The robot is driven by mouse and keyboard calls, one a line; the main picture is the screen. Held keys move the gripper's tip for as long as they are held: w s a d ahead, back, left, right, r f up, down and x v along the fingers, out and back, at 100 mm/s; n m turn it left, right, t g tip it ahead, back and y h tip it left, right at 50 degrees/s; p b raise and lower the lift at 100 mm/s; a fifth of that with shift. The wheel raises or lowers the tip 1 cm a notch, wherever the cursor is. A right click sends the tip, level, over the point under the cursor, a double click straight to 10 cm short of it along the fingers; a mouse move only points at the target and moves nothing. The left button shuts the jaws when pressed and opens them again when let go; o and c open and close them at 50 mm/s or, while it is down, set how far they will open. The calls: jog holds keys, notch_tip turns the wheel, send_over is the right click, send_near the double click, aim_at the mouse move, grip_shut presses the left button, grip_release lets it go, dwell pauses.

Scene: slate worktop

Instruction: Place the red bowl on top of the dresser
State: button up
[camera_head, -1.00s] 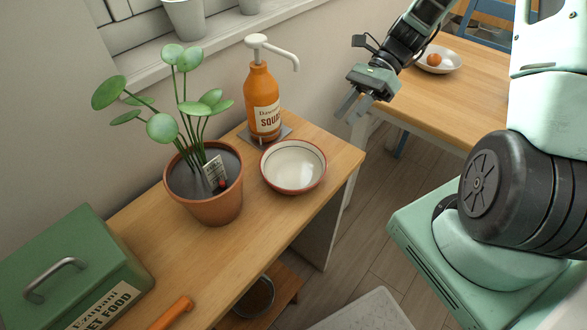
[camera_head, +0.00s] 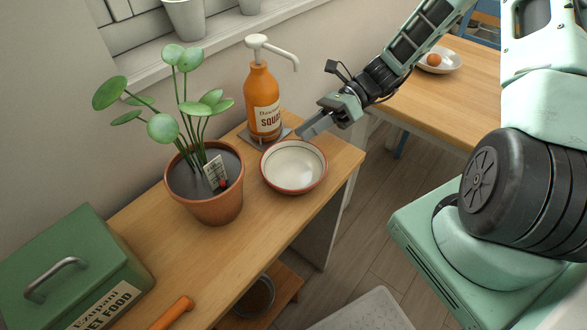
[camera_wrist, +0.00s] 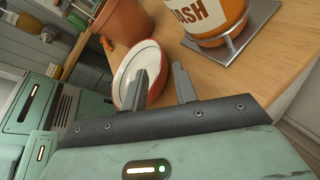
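The red bowl (camera_head: 293,166), red outside and cream inside with a red rim, stands upright on the wooden dresser top (camera_head: 262,236). In the wrist view the bowl (camera_wrist: 128,66) lies just beyond the fingers, partly covered by the left one. My gripper (camera_head: 304,132) is above and behind the bowl's far right edge in the head view. Its two fingers (camera_wrist: 162,85) are apart with nothing between them. I cannot tell the exact gap between fingers and rim.
An orange squash pump bottle (camera_head: 262,100) on a grey stand is behind the bowl. A potted plant (camera_head: 215,207) is to its left. A green pet food box (camera_head: 85,255) stands at the near left. A table with a white bowl (camera_head: 447,62) is at the right.

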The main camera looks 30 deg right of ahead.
aim_at(289, 143)
jog(key=shift+x, duration=2.9)
jog(key=shift+s+r, duration=0.1)
jog(key=shift+r, duration=0.05)
grip_shut()
